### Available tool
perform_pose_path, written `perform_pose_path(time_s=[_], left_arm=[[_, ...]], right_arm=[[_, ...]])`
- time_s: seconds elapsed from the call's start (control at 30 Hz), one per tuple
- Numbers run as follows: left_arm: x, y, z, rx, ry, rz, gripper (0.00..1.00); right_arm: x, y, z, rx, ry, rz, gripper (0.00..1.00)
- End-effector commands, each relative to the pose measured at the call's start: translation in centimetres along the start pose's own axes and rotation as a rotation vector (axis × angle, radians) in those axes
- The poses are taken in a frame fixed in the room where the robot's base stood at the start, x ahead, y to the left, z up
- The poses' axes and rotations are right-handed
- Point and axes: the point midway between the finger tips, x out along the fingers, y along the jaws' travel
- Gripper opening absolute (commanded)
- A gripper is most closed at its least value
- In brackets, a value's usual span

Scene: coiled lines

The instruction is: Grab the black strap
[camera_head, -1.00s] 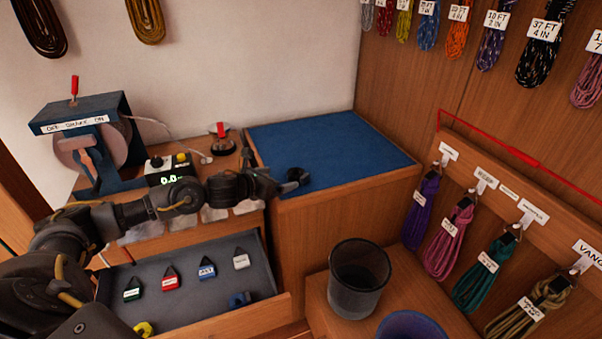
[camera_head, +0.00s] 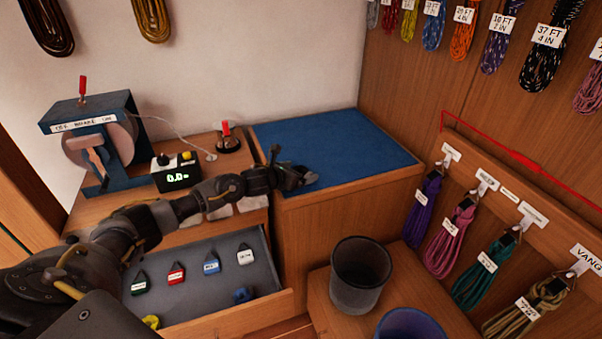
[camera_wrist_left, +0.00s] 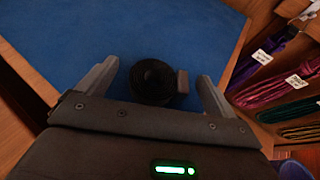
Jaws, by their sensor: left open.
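The black strap (camera_wrist_left: 150,82) is a flat round coil with a short grey end piece at its right side. It lies on the blue mat (camera_wrist_left: 130,25) and shows between the two fingers of my left gripper (camera_wrist_left: 158,72). The fingers are open, one on each side of the coil, and I see no grip on it. In the head view my left gripper (camera_head: 293,166) is over the front left edge of the blue mat (camera_head: 340,140), and the strap is mostly hidden by it. My right gripper is not in view.
An open drawer (camera_head: 190,295) with several small tagged pieces lies below my left arm. A dark bin (camera_head: 361,285) stands in front of the blue-topped counter. Coiled ropes (camera_head: 453,235) hang at the right. A red-topped device (camera_head: 228,140) stands left of the mat.

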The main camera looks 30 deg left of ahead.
Motion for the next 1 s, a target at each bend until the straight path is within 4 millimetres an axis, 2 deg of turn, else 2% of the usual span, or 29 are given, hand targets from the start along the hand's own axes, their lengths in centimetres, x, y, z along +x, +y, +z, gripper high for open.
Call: perform_pose_path(time_s=[0.2, 0.23, 0.6, 0.87, 1.0], left_arm=[[0.09, -0.04, -0.04, 0.001, 0.0, -0.001, 0.92], [0.09, -0.04, -0.04, 0.0, 0.0, -0.001, 0.9], [0.06, -0.03, -0.02, 0.0, 0.0, -0.001, 0.43], [0.01, 0.0, 0.1, 0.0, 0.0, 0.0, 0.43], [-0.28, -0.02, 0.88, 0.0, -0.001, -0.001, 0.43]], right_arm=[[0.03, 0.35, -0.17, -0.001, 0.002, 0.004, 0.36], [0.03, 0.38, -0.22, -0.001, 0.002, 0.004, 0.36], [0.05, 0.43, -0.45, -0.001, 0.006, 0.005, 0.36], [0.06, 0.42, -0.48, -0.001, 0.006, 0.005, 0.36], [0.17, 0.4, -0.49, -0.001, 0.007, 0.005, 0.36]])
